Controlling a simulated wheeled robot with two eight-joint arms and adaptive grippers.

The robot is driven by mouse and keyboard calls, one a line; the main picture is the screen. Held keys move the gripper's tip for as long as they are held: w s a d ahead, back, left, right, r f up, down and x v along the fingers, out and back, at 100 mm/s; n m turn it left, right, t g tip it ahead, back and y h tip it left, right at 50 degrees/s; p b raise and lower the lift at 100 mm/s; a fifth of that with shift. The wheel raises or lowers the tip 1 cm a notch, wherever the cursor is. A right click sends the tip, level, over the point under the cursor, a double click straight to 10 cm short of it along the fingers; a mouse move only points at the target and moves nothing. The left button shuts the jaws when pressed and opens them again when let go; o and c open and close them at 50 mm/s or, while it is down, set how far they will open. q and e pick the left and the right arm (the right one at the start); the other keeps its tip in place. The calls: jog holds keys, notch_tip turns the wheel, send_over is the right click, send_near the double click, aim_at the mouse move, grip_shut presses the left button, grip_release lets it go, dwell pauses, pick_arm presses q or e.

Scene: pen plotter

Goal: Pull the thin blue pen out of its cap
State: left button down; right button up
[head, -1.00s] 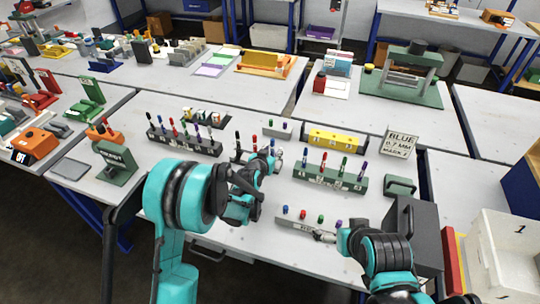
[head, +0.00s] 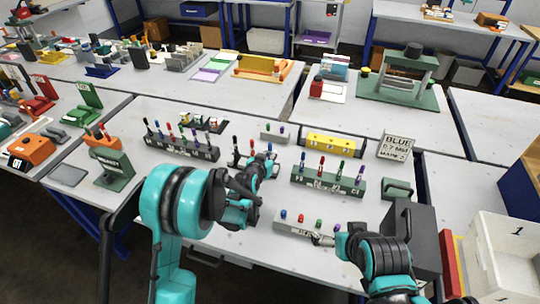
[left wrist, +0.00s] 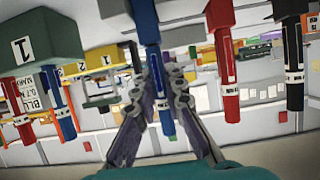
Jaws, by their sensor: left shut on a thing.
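The blue pen (left wrist: 163,118) stands in the middle of the left wrist view, which looks upside down. My left gripper (left wrist: 160,85) is shut on this pen, one finger on each side. In the head view my left gripper (head: 268,163) is at a dark pen rack (head: 240,160), mostly hidden by my arm. I cannot tell how far the pen sits in its cap. My right gripper (head: 318,240) is beside a small grey rack (head: 290,226); its fingers are too small to judge.
A dark rack (head: 180,150) stands to the left.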

aim_at(270, 144)
pick_arm(q)
jog(key=shift+r+p, duration=1.95)
jog(key=shift+r, duration=1.35)
jog(key=shift+f, duration=0.1)
